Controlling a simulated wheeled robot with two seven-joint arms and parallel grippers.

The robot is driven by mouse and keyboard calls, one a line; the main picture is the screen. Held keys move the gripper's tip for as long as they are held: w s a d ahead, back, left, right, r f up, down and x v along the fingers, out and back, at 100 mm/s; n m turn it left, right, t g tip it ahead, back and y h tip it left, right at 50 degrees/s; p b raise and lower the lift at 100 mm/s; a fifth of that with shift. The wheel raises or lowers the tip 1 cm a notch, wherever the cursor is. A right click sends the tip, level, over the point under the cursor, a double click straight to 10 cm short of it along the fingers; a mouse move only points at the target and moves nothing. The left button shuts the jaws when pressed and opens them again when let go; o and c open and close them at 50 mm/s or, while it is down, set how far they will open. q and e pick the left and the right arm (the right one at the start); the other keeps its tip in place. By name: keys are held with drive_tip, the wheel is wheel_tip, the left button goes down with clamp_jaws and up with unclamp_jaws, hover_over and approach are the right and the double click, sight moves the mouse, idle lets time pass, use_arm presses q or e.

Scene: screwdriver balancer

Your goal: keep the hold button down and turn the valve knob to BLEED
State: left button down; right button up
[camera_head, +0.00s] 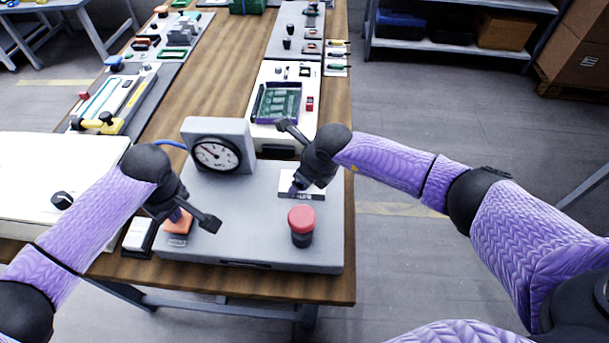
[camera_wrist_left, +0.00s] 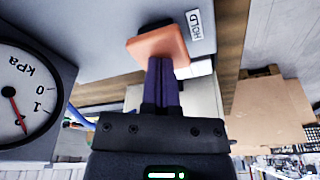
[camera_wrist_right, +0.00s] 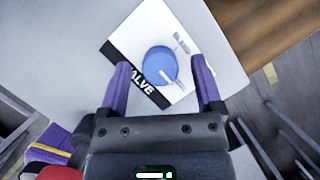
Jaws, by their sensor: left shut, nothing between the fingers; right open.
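The orange hold button (camera_head: 179,222) is at the front left of the grey panel box (camera_head: 250,215). My left gripper (camera_head: 178,213) is shut and empty, its fingertips against the orange button. In the left wrist view the fingertips (camera_wrist_left: 161,62) meet the button (camera_wrist_left: 158,44) beside the HOLD label (camera_wrist_left: 196,25). How far the button is pressed cannot be told. The blue valve knob (camera_wrist_right: 158,64) with a white pointer sits on a plate marked VALVE (camera_wrist_right: 127,58). My right gripper (camera_wrist_right: 162,82) is open, its fingers on either side of the knob, with gaps. In the head view it hides the knob (camera_head: 296,190).
A dial gauge (camera_head: 216,155) marked kPa stands at the back of the panel. A red mushroom button (camera_head: 301,218) stands at the front right, near my right gripper. A green circuit board (camera_head: 278,102) lies in a fixture behind. A white panel (camera_head: 45,170) is at left.

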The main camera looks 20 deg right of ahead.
clamp_jaws()
drive_tip(key=shift+n, duration=0.3)
drive_tip(key=n+y, duration=0.1)
drive_tip(key=n, duration=0.2)
drive_tip(key=n+g+y, duration=0.1)
drive_tip(key=n, duration=0.2)
drive_tip(key=shift+w+d+r+g, duration=0.1)
drive_tip(key=shift+w+d+g, duration=0.05)
drive_tip(key=shift+g, duration=0.15)
drive_tip(key=n+g, duration=0.1)
drive_tip(key=n, duration=0.2)
drive_tip(key=n+g, duration=0.1)
drive_tip(key=n, duration=0.2)
drive_tip(key=shift+w+n+g+y, duration=0.15)
drive_tip(key=shift+n+g+y, duration=0.15)
idle(0.3)
unclamp_jaws()
